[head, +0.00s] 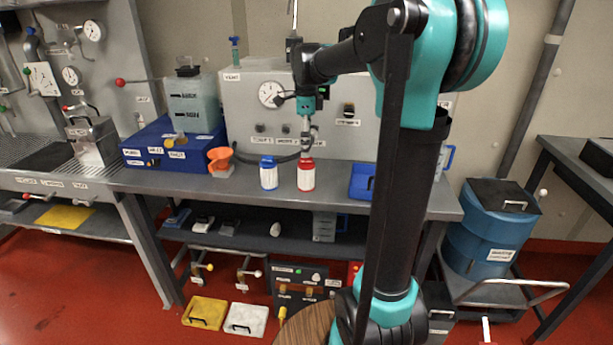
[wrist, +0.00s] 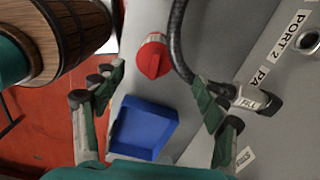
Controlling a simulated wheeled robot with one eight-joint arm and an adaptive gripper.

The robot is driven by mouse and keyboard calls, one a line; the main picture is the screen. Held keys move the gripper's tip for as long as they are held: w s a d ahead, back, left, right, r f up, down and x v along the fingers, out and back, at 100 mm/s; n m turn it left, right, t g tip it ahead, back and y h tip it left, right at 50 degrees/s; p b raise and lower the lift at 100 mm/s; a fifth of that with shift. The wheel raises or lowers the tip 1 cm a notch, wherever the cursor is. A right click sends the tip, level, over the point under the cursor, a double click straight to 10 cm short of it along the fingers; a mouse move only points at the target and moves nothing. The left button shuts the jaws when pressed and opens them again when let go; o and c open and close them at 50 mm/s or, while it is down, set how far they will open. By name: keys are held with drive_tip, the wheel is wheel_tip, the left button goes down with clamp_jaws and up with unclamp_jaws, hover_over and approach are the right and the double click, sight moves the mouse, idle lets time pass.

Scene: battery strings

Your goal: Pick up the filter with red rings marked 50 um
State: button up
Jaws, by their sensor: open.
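The filter with red rings (head: 306,176) stands upright on the grey bench; its white label is too small to read. A similar filter with blue rings (head: 268,175) stands just to its left. My gripper (head: 307,148) points down right above the red-ringed filter, close to its top. In the wrist view, my gripper (wrist: 157,78) is open, with its fingers apart on the left and right. The filter's red top (wrist: 153,58) shows between and slightly beyond the fingertips, with no finger visibly touching it.
An orange funnel (head: 220,160) stands left of the filters. A blue tray (head: 361,182) lies to the right and also shows in the wrist view (wrist: 143,128). A grey panel box (head: 240,100) with a gauge and a dark hose (wrist: 178,40) stands close behind.

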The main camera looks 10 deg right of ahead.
sight(306, 164)
wheel_tip(306, 164, down, 4)
drive_tip(key=shift+f, duration=0.15)
drive_tip(key=shift+s+f, duration=0.25)
drive_tip(key=shift+f, duration=1.1)
drive_tip(key=shift+s+f, duration=0.2)
drive_tip(key=shift+f, duration=1.1)
drive_tip(key=c, duration=1.7)
